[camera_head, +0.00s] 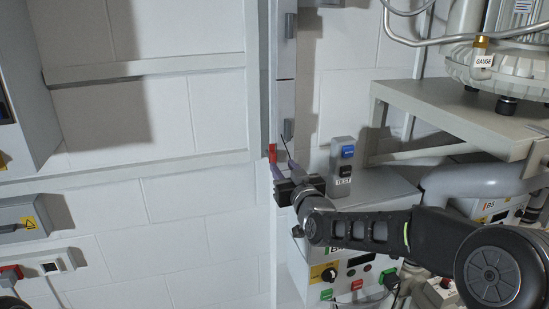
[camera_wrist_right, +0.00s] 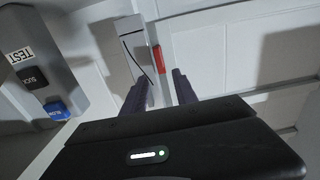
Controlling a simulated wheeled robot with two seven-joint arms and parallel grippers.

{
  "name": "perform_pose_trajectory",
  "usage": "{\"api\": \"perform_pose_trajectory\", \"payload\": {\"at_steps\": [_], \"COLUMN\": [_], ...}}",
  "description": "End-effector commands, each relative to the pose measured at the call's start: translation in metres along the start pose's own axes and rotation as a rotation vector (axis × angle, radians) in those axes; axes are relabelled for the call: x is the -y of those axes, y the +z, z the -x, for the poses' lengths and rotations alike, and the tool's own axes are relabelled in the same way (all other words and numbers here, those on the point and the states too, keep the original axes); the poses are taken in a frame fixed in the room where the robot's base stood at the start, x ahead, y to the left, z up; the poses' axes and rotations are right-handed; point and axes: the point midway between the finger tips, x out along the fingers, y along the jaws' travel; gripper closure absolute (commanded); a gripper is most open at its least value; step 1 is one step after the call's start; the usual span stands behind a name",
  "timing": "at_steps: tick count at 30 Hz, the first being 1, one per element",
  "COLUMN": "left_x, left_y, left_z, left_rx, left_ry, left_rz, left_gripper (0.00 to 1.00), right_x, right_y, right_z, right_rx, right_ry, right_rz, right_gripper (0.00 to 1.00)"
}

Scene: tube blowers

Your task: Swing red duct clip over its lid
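The red duct clip (camera_head: 272,153) is a small upright red piece at the lower end of a narrow grey vertical duct (camera_head: 284,100) on the wall. In the right wrist view the red clip (camera_wrist_right: 158,60) shows just beyond the fingertips, in line with the gap between them. My right gripper (camera_head: 280,172) is just below the clip in the head view. Its two fingers (camera_wrist_right: 160,85) are apart with nothing seen between them. I cannot tell whether a finger touches the clip. Which part is the clip's lid is not clear.
A grey switch box (camera_head: 343,165) labelled TEST, with blue and black buttons, stands close right of my right gripper. A machine box (camera_head: 345,275) with a dial and buttons is below. A metal shelf (camera_head: 455,115) with a pump is at the right.

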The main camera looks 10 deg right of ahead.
Motion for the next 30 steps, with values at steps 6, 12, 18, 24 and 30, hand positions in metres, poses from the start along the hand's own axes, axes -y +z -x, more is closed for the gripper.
{"api": "perform_pose_trajectory", "payload": {"at_steps": [6, 12, 18, 24, 30], "left_x": [-0.002, -0.004, -0.005, -0.005, -0.005], "left_y": [0.000, 0.000, 0.000, 0.000, 0.000], "left_z": [0.005, 0.011, 0.013, 0.013, 0.013], "left_rx": [0.000, 0.000, 0.000, 0.000, 0.000], "left_ry": [0.000, 0.000, 0.000, 0.000, 0.000], "left_rz": [0.000, 0.001, 0.001, 0.001, 0.001], "left_gripper": [0.42, 0.42, 0.42, 0.42, 0.42], "right_x": [0.001, 0.001, 0.001, 0.001, 0.001], "right_y": [0.000, 0.000, 0.001, 0.001, 0.001], "right_z": [-0.024, -0.056, -0.073, -0.075, -0.075], "right_rx": [0.002, 0.002, 0.003, 0.002, 0.002], "right_ry": [-0.001, -0.002, -0.002, -0.001, -0.001], "right_rz": [-0.001, -0.001, -0.001, -0.001, -0.001], "right_gripper": [0.65, 0.65, 0.65, 0.65, 0.75]}}
